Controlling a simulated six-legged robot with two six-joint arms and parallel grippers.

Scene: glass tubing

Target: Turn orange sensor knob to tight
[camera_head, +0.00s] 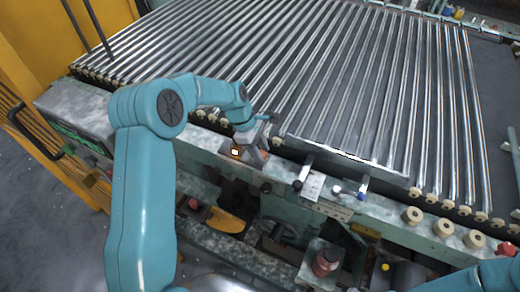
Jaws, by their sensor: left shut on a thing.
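The orange sensor knob (236,152) shows as a small orange patch with a pale centre on the front rail of the machine, left of the picture's middle. My left arm reaches over from the left, and its grey left gripper (250,144) is down at the knob and shut on it. The fingers hide part of the knob, and its turn angle is too small to read. My right gripper is not in view; only a teal piece of my right arm shows at the lower right.
A bed of long metal rollers (330,70) lies behind the rail. To the right on the rail are a small bracket (312,186), several beige knobs (443,228) and a red knob (507,249). A yellow frame (50,40) stands at the left.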

